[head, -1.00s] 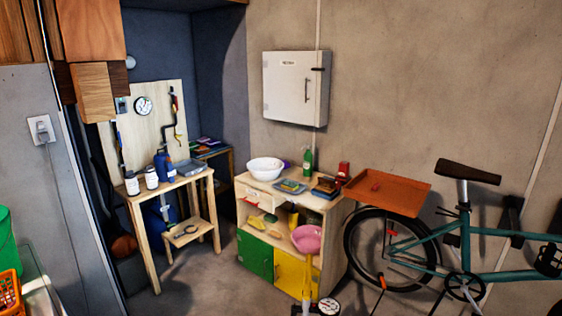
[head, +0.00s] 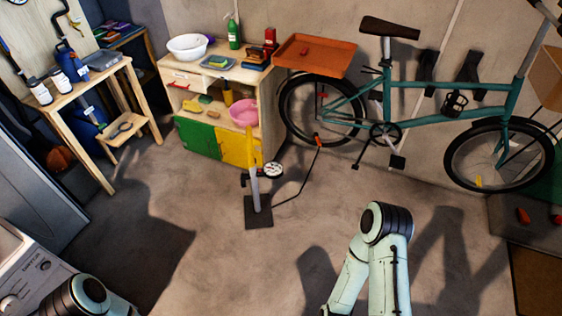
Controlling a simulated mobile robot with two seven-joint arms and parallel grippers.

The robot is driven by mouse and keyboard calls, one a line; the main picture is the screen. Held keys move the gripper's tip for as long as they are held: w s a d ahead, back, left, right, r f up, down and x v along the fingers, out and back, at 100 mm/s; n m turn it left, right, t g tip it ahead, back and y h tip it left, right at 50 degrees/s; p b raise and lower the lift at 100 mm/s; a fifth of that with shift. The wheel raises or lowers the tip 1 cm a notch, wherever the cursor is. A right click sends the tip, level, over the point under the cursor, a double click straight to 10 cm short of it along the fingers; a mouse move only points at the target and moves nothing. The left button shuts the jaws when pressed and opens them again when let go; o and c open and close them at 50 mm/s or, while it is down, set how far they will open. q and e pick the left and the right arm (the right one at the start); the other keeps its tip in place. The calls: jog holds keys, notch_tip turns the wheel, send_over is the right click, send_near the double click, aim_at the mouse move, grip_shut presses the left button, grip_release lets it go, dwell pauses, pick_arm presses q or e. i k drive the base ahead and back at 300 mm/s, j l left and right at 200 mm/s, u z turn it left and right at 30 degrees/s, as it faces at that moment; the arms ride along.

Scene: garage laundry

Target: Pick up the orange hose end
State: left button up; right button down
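The orange hose end (head: 318,141) is at the far end of a thin black hose (head: 300,187). It sits low beside the bicycle's rear wheel (head: 322,108), and I cannot tell whether it touches the wheel. The hose runs from a floor pump (head: 256,195) with a yellow and silver barrel, a round gauge (head: 272,169) and a dark base. The pump stands upright on the floor. Parts of both my arms show at the bottom, but neither gripper is in view.
A teal bicycle (head: 430,110) stands along the wall, with an orange tray (head: 315,56) above its rear wheel. A wooden cabinet (head: 178,77) is behind the pump. A wooden bench (head: 95,88) is at left. The floor (head: 180,215) in front is clear.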

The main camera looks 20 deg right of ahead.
aim_at(315, 135)
jog(key=i+l+z, duration=0.6)
jog(key=i+z, duration=0.2)
jog(key=k, duration=0.05)
